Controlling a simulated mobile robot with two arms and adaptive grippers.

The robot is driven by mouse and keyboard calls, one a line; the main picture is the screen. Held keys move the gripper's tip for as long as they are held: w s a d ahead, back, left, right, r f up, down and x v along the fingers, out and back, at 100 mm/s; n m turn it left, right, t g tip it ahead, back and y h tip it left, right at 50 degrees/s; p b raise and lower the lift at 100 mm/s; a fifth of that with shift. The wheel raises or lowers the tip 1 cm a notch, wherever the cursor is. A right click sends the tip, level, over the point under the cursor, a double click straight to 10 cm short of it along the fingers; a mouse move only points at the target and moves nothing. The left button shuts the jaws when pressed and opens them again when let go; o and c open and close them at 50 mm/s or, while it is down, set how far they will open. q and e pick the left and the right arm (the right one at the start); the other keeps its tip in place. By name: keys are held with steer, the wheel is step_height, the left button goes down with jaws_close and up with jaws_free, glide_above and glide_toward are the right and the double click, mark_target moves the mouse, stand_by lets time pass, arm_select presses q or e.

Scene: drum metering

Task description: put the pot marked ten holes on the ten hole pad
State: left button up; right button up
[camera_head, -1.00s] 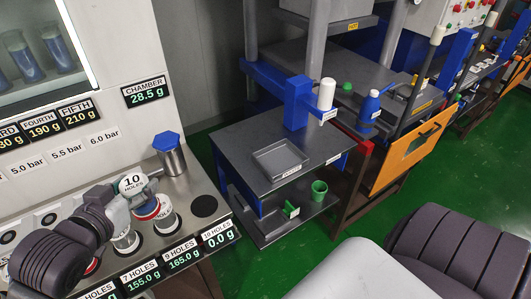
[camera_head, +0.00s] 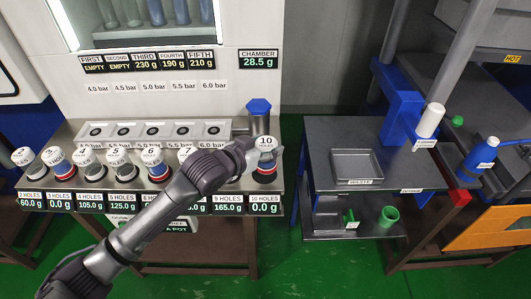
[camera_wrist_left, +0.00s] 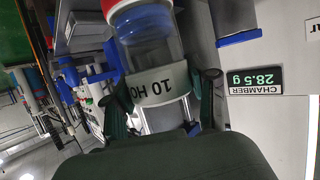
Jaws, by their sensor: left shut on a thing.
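My left gripper (camera_head: 251,152) is shut on the pot marked 10 holes (camera_head: 265,148), at the right end of the row of pots. The pot looks upright, with a white lid label and a red band. The left wrist view shows the clear pot (camera_wrist_left: 158,85), with its label "10 HO" and red end, between the two fingers (camera_wrist_left: 164,100). The pot lines up with the 10 HOLES display (camera_head: 265,204), which reads 0.0 g. The ten hole pad is mostly hidden by the pot; I cannot tell whether they touch. My right gripper is not in view.
Other marked pots (camera_head: 60,165) stand along the bench to the left. A side table with a tray (camera_head: 357,167) is to the right, across a gap of green floor.

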arm_select(q)
steer(key=shift+w+a+f, duration=0.1)
steer(key=shift+w+f, duration=0.15)
steer(key=shift+w, duration=0.25)
steer(key=shift+w+a+f, duration=0.1)
steer(key=shift+w+f, duration=0.15)
steer(key=shift+w, duration=0.2)
steer(key=shift+w+f, duration=0.1)
steer(key=shift+f, duration=0.15)
step_height(320, 180, down, 3)
steer(key=shift+f+p, duration=0.1)
steer(key=shift+p, duration=0.5)
steer(key=shift+f, duration=0.25)
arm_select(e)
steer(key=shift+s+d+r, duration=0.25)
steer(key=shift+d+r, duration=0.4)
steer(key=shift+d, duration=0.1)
arm_select(q)
steer(key=shift+f, duration=0.15)
steer(key=o, duration=1.4)
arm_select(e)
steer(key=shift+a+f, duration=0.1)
